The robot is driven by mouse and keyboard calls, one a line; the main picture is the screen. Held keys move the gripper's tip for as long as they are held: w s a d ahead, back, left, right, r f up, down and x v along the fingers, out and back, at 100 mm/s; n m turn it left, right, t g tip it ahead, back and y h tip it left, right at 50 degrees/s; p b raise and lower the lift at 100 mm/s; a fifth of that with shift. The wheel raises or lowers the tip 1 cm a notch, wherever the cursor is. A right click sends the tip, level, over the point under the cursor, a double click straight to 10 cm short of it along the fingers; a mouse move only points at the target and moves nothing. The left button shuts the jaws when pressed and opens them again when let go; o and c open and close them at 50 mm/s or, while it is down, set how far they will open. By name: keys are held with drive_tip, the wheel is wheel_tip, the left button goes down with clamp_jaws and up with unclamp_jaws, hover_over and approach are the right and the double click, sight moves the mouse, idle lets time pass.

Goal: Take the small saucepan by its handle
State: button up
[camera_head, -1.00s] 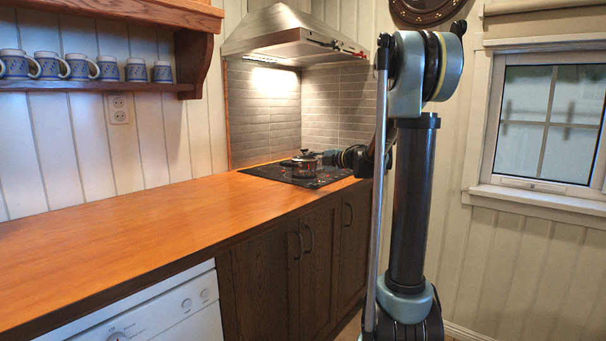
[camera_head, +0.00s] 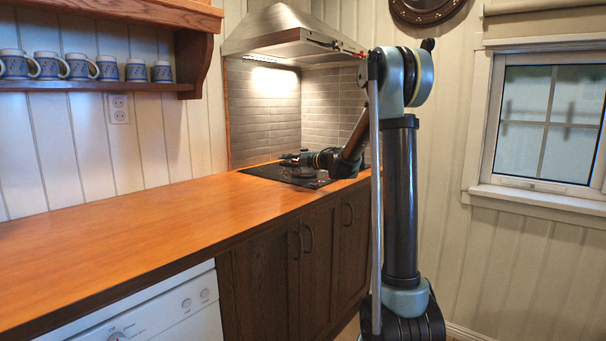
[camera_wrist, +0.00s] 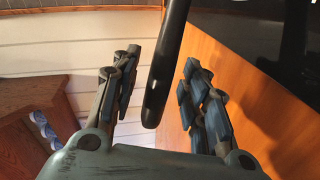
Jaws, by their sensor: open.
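In the wrist view, the long black handle (camera_wrist: 164,70) of the small saucepan comes down from the top edge. Its rounded end lies between the two fingers of my gripper (camera_wrist: 162,80). The fingers stand apart, with visible gaps on both sides of the handle, so it is not clamped. In the head view, my gripper (camera_head: 302,159) is over the black hob (camera_head: 270,171) at the far end of the counter. The saucepan's body is hidden behind my gripper there, and I cannot make it out in the wrist view.
The orange wooden counter (camera_head: 130,225) is clear. A steel range hood (camera_head: 290,38) hangs above the hob, and a tiled wall (camera_head: 262,110) stands behind it. Several blue-and-white mugs (camera_head: 78,66) stand on a wall shelf (camera_head: 100,87) at upper left.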

drive_tip(key=shift+w+a, duration=0.1)
drive_tip(key=shift+a, duration=0.1)
clamp_jaws()
drive_tip(key=shift+r, duration=0.1)
